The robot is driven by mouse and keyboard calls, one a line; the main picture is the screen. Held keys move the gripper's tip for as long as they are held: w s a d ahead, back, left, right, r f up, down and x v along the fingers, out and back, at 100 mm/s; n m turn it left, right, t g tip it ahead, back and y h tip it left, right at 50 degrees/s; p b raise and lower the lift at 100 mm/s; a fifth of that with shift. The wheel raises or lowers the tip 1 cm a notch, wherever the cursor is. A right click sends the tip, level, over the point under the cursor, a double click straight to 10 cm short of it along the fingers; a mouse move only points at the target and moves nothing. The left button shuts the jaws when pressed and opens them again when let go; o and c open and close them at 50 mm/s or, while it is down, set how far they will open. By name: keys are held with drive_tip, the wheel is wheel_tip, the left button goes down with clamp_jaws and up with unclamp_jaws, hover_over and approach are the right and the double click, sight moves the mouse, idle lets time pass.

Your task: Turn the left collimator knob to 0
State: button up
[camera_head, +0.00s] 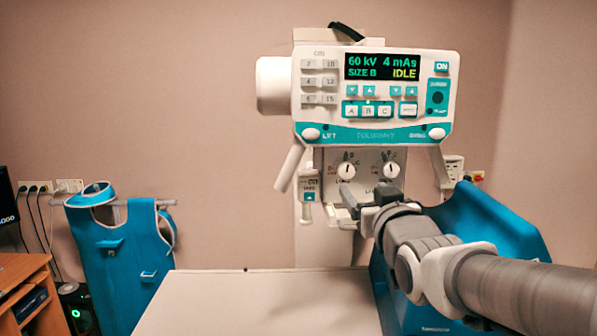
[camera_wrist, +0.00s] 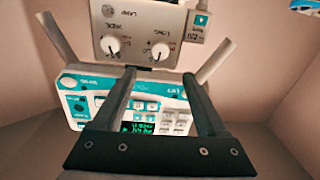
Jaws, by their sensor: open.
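The left collimator knob (camera_head: 347,171) is a round white dial with a dark pointer mark, on the pale panel (camera_head: 368,160) below the console. The right knob (camera_head: 390,169) is a similar dial beside it. The wrist view is upside down, so the left knob (camera_wrist: 160,51) appears right of the other knob (camera_wrist: 110,45). My gripper (camera_head: 355,190) is open and empty, just below and in front of the left knob. In the wrist view its fingertips (camera_wrist: 158,73) lie either side of that knob's line, apart from it in the picture. The scale numbers are too small to read.
The console (camera_head: 375,95) above reads 60 kV, 4 mAs, SIZE B, IDLE. A hand switch (camera_head: 308,190) hangs left of the knobs. A white table top (camera_head: 255,300) lies below. A blue apron (camera_head: 120,255) hangs at left; a large blue shell (camera_head: 490,225) is behind my arm.

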sight(347, 172)
drive_tip(key=w+p, duration=0.1)
drive_tip(key=w, duration=0.6)
drive_tip(key=w+p, duration=0.1)
drive_tip(key=w, duration=0.3)
drive_tip(key=shift+a+p, duration=0.25)
drive_tip(key=shift+p, duration=0.05)
drive_tip(key=shift+c, duration=0.3)
clamp_jaws()
